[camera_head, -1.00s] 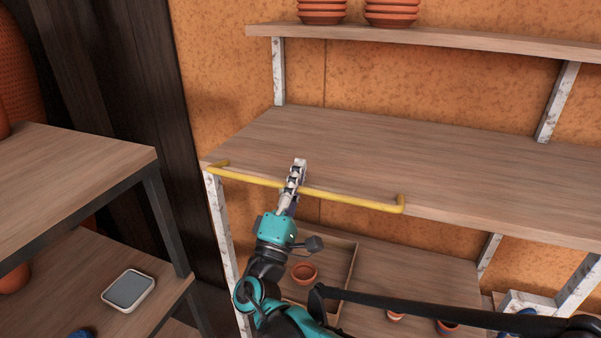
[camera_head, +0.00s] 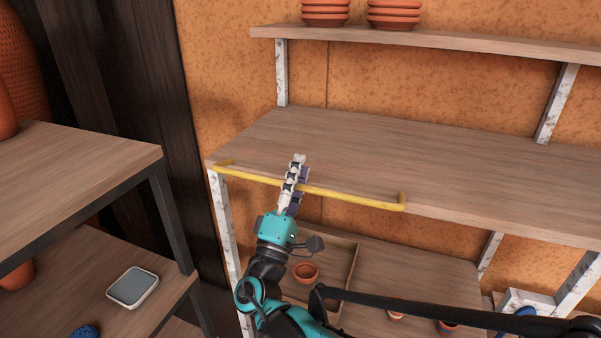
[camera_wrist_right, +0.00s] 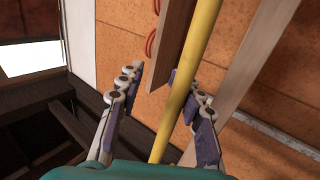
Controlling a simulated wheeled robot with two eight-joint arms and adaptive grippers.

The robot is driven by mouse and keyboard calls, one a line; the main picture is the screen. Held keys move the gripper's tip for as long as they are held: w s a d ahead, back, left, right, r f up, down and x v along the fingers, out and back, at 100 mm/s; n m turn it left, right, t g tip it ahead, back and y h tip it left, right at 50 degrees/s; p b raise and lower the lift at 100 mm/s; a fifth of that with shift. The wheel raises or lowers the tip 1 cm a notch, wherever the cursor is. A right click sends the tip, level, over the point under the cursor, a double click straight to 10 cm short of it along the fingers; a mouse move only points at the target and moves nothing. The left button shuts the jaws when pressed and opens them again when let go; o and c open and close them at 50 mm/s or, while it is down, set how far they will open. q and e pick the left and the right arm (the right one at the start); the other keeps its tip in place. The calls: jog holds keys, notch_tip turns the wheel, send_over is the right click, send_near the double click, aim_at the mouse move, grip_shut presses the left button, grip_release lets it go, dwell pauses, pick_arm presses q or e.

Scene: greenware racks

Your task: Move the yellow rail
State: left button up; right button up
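The yellow rail (camera_head: 345,197) runs along the front edge of the middle wooden shelf (camera_head: 420,165), with bent ends at the left and right. My right gripper (camera_head: 300,168) is at the rail, left of its middle, fingers pointing up and away. In the right wrist view the rail (camera_wrist_right: 183,95) passes between the two fingers of the gripper (camera_wrist_right: 156,74). The fingers are apart, with a clear gap on the left finger's side. The rail lies close to the right finger; whether they touch I cannot tell. My left gripper is not in view.
Stacked terracotta dishes (camera_head: 393,15) stand on the upper shelf (camera_head: 450,42). Below the rail, a tray (camera_head: 352,268) holds a small pot (camera_head: 305,272). A separate table (camera_head: 75,175) stands at the left. The middle shelf top is bare.

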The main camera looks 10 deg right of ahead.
dwell(0.7)
jog(key=shift+s+a+f+b, duration=0.1)
jog(key=shift+s+f+b, duration=0.05)
jog(key=shift+f+b, duration=0.3)
jog(key=shift+s+a+f+b, duration=0.1)
jog(key=shift+f+b, duration=0.25)
jog(key=shift+f, duration=0.15)
jog(key=s+a+f+b, duration=0.2)
jog(key=s+f+b, duration=0.1)
jog(key=f+b, duration=0.1)
jog(key=shift+f+b, duration=0.35)
jog(key=shift+f, duration=0.55)
jog(key=shift+s, duration=0.1)
